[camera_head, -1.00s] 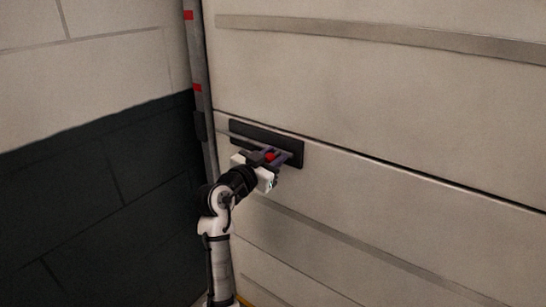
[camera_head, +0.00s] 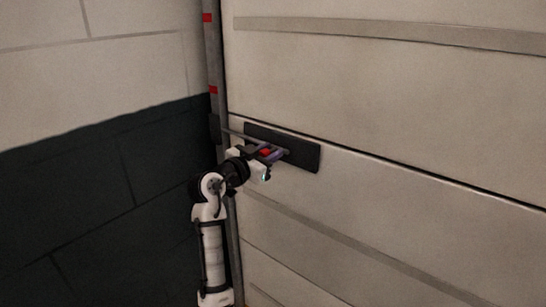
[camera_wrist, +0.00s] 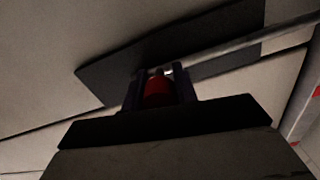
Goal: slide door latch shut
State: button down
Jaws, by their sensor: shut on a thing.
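The latch has a dark plate (camera_head: 306,157) on the pale door (camera_head: 400,110), a thin grey bolt (camera_head: 233,133) and a red knob (camera_head: 265,152). My gripper (camera_head: 275,153) is shut on the red knob, in front of the plate's left half. In the wrist view the knob (camera_wrist: 157,92) sits between the two dark fingers, and the bolt (camera_wrist: 220,45) runs right past the plate's edge. In the head view the bolt sticks out left to a dark keeper (camera_head: 214,128) on the post. I cannot tell whether its tip is inside. My fingers partly hide the bolt.
A grey post (camera_head: 213,60) with red marks stands at the door's left edge. A block wall (camera_head: 100,60), pale above and dark below (camera_head: 80,190), is to its left. The door face right of the plate is clear.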

jog(key=shift+a, duration=0.2)
jog(key=c, duration=1.1)
grip_release()
jog(key=shift+w, duration=0.15)
jog(key=b+v, duration=0.3)
jog(key=v, duration=1.1)
